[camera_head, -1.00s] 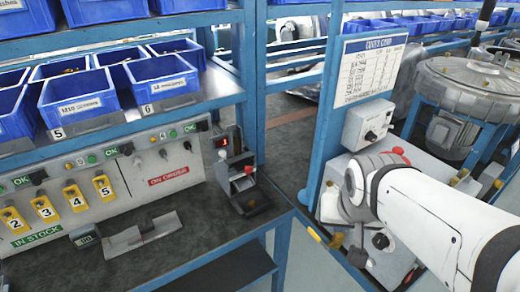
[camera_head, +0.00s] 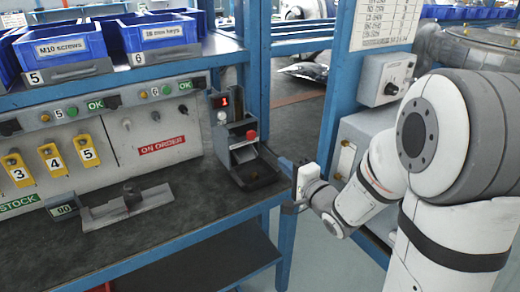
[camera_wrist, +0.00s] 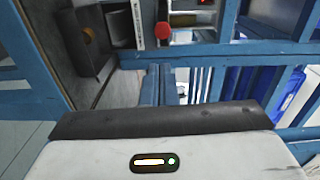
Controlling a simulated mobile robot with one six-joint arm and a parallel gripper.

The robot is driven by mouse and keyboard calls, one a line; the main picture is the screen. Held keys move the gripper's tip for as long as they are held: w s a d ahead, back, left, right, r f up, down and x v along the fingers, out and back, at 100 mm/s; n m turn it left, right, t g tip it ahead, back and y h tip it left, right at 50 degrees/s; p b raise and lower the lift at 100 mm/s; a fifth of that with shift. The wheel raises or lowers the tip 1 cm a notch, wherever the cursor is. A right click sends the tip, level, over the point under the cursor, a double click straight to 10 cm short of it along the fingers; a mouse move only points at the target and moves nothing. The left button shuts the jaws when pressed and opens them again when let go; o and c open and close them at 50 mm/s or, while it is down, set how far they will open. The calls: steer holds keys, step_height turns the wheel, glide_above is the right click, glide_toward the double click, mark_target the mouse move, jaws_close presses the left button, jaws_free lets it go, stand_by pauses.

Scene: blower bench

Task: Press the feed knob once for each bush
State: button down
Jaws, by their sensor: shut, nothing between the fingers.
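The feeder (camera_head: 238,145) stands at the right end of the bench, with a red lit display reading 1 (camera_head: 224,102). It carries a red knob (camera_head: 251,135) and a smaller pale knob (camera_head: 221,117); I cannot tell by label which one is the feed knob. The red knob also shows in the wrist view (camera_wrist: 163,30). The feeder's dark tray (camera_wrist: 102,55) holds a small brownish round thing (camera_wrist: 88,34), perhaps a bush. My gripper (camera_head: 283,162) is shut and empty, just right of the feeder, apart from the red knob.
The blue bench frame (camera_head: 325,125) rises behind my arm. A grey box with a knob (camera_head: 388,78) hangs on it. Blue bins (camera_head: 62,48) and numbered yellow tags (camera_head: 53,160) line the left. A grey plate with a block (camera_head: 127,207) lies on the bench.

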mark_target(253, 137)
steer(key=shift+s+a, duration=0.1)
steer(key=shift+a, duration=0.05)
steer(key=x, duration=1.4)
steer(key=shift+a+r, duration=0.1)
steer(key=shift+a, duration=0.1)
